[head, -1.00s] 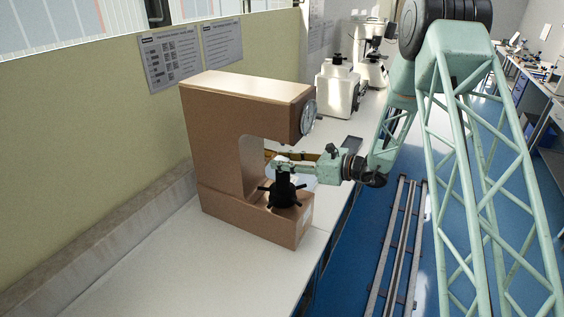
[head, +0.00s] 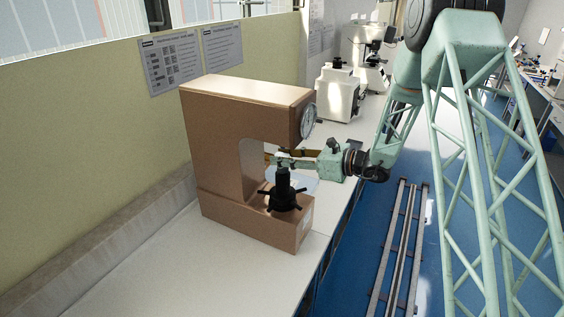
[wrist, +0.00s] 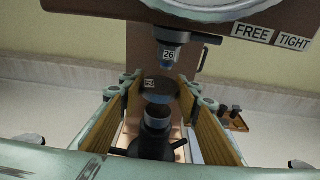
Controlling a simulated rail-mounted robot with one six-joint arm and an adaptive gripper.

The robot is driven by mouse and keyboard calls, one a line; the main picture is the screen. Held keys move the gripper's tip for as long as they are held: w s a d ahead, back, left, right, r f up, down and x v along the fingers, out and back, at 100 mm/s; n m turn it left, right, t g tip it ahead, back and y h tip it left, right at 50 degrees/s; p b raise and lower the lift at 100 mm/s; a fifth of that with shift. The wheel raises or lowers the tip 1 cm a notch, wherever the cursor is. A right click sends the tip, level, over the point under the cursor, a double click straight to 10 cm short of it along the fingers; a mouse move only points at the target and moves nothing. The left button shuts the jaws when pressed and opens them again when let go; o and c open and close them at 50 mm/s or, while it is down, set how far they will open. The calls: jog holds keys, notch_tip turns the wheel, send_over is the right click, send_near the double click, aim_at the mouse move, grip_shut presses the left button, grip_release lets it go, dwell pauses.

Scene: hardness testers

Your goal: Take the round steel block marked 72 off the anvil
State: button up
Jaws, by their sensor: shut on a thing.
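The round steel block (wrist: 160,92) is a dark disc between my fingertips; a small mark on its top is too small to read. My gripper (wrist: 158,90) is shut on it, one wood-coloured finger on each side. In the head view my gripper (head: 284,160) reaches in from the right, just above the anvil (head: 283,181). The anvil (wrist: 157,115) is a black post with handles, under the block, which looks lifted clear of it. The indenter (wrist: 168,54), labelled 26, hangs just beyond and above the block.
The brown hardness tester (head: 215,130) stands on the white bench (head: 150,255), its upper arm and dial (head: 308,121) above my gripper. A small tray (wrist: 236,123) lies to the right in the wrist view. Other instruments (head: 338,92) stand farther back. The front bench is clear.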

jog(key=s+d+r+b, duration=0.1)
jog(key=s+d, duration=0.1)
jog(key=s, duration=0.5)
jog(key=s+d, duration=0.2)
jog(key=s, duration=0.6)
jog(key=shift+s+d+r+b, duration=0.2)
jog(key=shift+d+r+b, duration=0.15)
jog(key=shift+d+r, duration=0.05)
